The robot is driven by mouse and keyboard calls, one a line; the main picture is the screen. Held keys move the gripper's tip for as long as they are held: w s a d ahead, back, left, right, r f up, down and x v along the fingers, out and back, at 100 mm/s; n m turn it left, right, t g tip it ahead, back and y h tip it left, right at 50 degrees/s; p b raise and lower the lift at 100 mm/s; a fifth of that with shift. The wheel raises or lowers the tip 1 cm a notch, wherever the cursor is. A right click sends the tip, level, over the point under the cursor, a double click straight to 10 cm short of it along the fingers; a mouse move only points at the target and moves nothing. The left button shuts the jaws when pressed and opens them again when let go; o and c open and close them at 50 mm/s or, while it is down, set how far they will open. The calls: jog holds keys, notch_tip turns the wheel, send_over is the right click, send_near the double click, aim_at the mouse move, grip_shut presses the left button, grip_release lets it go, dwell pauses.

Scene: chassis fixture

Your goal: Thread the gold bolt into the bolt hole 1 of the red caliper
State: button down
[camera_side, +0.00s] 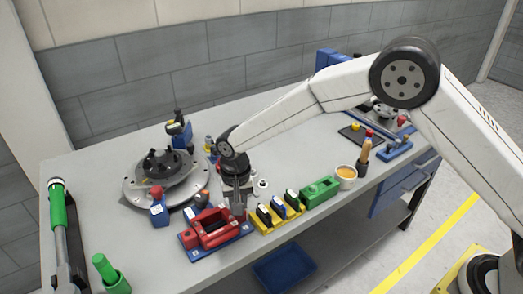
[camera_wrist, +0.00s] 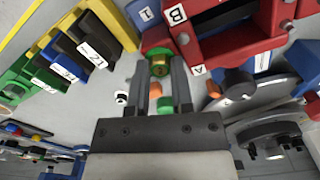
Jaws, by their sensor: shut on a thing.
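The red caliper (camera_side: 213,238) sits on a blue base (camera_side: 193,255) near the front of the bench. In the wrist view the caliper (camera_wrist: 228,47) fills the upper right, with labels A and B. My gripper (camera_side: 238,213) points down at the caliper's right end. A green part (camera_wrist: 155,44) shows right behind the bolt, beside the caliper. I cannot tell whether the bolt is in a hole. Bolt hole 1 is not visible.
A yellow rack (camera_side: 272,224) with dark and blue blocks stands close right of the caliper. A green block (camera_side: 320,192) and a cup (camera_side: 346,172) are further right. A grey disc with a hub (camera_side: 133,190) lies behind left. Bare bench lies behind the rack.

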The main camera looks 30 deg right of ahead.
jog(key=shift+s+f+m, duration=0.2)
jog(key=shift+f+m, duration=0.05)
jog(key=shift+m, duration=0.25)
jog(key=shift+c, duration=2.1)
grip_release()
jog(key=shift+r, duration=0.1)
jog(key=shift+w+r, duration=0.1)
jog(key=shift+r, duration=4.05)
